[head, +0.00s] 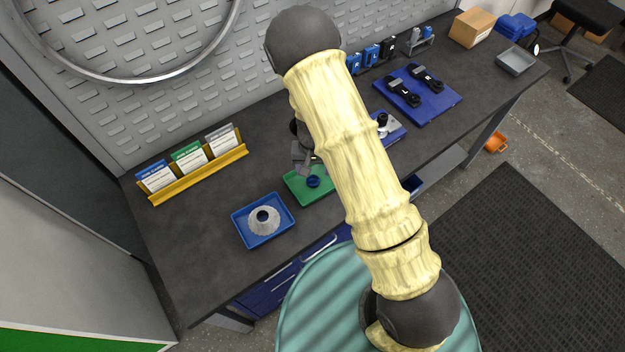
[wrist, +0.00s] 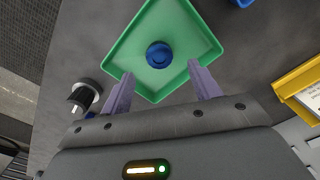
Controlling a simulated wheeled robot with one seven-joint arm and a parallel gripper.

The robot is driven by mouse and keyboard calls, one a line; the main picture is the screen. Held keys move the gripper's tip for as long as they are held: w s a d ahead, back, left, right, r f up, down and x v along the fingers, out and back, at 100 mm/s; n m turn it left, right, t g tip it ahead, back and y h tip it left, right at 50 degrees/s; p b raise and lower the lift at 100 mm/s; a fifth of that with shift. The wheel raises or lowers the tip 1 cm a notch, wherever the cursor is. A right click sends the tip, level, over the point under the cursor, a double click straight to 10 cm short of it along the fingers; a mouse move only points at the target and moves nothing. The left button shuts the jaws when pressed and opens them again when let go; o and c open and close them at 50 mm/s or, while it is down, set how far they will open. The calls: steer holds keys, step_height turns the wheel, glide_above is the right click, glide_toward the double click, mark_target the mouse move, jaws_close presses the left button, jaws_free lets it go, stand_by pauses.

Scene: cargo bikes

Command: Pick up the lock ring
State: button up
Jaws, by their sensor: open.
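A small round blue ring (wrist: 159,54), which looks like the lock ring, lies in a shallow green tray (wrist: 128,50). In the head view the ring (head: 313,182) is in the green tray (head: 296,190), and my arm hides the tray's right part. My gripper (wrist: 160,76) is open and empty. Its two fingers are spread to the left and right over the near part of the tray, with the ring beyond and between them in the picture. In the head view my gripper (head: 303,162) is just behind the ring and apart from it.
A blue tray (head: 241,229) with a silver cone-shaped cassette (head: 264,219) stands left of the green tray. A yellow card holder (head: 200,176) is at the back left. A silver-and-black part (wrist: 84,96) sits close to the left finger. The bench front left is clear.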

mark_target(313, 180)
steer(key=shift+f, duration=0.1)
steer(key=shift+f+p, duration=1.15)
steer(key=shift+f, duration=1.35)
steer(key=shift+c, duration=0.2)
steer(key=c, duration=1)
